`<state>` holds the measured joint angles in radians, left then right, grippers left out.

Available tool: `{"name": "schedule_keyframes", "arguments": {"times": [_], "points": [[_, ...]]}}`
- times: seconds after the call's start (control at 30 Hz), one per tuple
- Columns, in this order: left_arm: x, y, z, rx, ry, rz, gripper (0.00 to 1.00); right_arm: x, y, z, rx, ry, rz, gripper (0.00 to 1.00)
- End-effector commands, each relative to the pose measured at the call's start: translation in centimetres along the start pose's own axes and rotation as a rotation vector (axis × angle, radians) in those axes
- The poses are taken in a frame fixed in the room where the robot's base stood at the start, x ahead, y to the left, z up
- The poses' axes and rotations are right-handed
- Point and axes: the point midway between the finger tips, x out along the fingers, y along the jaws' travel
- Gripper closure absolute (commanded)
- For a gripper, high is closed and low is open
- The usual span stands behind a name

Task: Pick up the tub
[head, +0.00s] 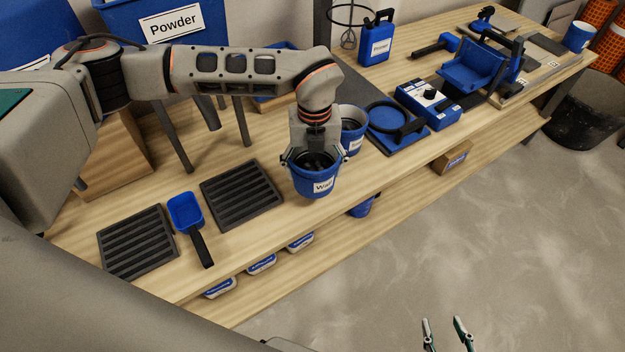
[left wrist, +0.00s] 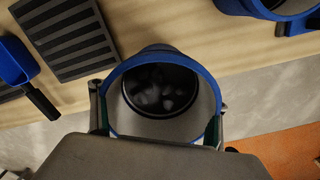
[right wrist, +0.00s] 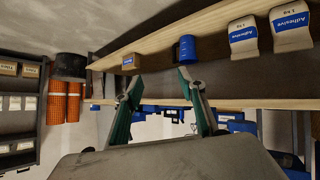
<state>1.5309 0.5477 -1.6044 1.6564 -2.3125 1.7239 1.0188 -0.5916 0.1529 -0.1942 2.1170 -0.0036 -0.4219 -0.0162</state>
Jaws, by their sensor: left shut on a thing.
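The blue tub (head: 322,187), with a white label that starts "Wa", is upright at the front edge of the wooden bench. My left gripper (head: 315,160) reaches down over it and is shut on it, fingers on opposite sides of its rim. In the left wrist view the tub (left wrist: 152,51) sits between the fingers, its dark inside with grey, lumpy-looking contents facing the camera. I cannot tell whether its base touches the bench. My right gripper (head: 446,330) is open and empty, over the floor in front of the bench.
A second blue tub (head: 353,130) stands just behind the first. Two dark ribbed mats (head: 240,195) and a blue scoop (head: 186,212) lie to the left. A round-framed blue stand (head: 398,128) is to the right. Adhesive packs (head: 262,264) sit on the lower shelf.

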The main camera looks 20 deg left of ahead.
Motion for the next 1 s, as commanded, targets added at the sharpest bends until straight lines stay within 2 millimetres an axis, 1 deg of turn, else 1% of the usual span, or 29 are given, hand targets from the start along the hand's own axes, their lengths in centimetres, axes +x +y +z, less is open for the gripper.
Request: {"name": "schedule_keyframes", "arguments": {"times": [0.03,0.2,0.3,0.5,0.7,0.87,1.0], "points": [[-2.4,-0.2,0.3,0.000,-0.012,-0.008,0.75,-0.2,0.2,-0.4,-0.001,0.003,0.004,0.60],[-6.7,-0.1,0.2,0.000,-0.011,-0.007,0.75,-0.6,0.1,0.3,0.008,-0.017,0.006,0.60],[-8.9,-0.1,0.2,-0.001,-0.009,-0.006,0.75,-0.8,-0.2,0.7,0.016,-0.027,0.005,0.60],[-12.2,-0.1,0.1,-0.001,-0.006,-0.005,0.75,-0.9,-0.1,0.2,0.022,-0.019,0.005,0.60],[-14.0,-0.1,0.1,0.000,-0.004,-0.003,0.75,-0.9,-0.1,0.0,0.023,-0.016,0.003,0.60],[-14.3,-0.1,0.0,0.004,-0.002,-0.003,0.75,-0.9,-0.1,0.0,0.021,-0.016,0.002,0.60],[-14.5,0.1,0.0,0.056,-0.002,-0.003,0.75,-1.0,0.0,-0.2,0.019,-0.014,0.002,0.60]]}}
